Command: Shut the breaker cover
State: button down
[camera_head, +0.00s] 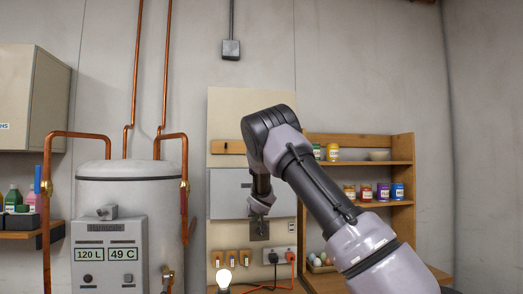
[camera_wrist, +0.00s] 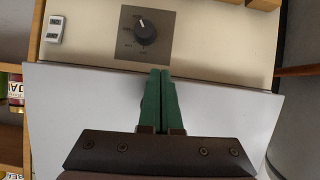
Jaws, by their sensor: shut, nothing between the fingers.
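The breaker cover (camera_head: 229,192) is a flat light grey panel on the beige wall board, partly hidden behind my arm in the head view. In the wrist view the cover (camera_wrist: 75,105) fills the lower part, with its straight edge running below the dial plate. This edge reaches a little past the board's sides, so the cover seems to stand out from the board; its exact angle is unclear. My gripper (camera_wrist: 161,72) has its green fingers together and empty, in front of the cover with the tips near that edge. I cannot tell whether they touch it.
A dark dial (camera_wrist: 145,34) on a grey plate and a white switch (camera_wrist: 56,29) sit beside the cover edge. Sockets with plugged cables (camera_head: 279,256) and a lit bulb (camera_head: 223,277) are below. A water heater (camera_head: 130,190) stands left, wooden shelves (camera_head: 358,163) right.

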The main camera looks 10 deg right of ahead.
jog(key=shift+w+f, duration=0.1)
jog(key=shift+w, duration=0.2)
dwell(0.7)
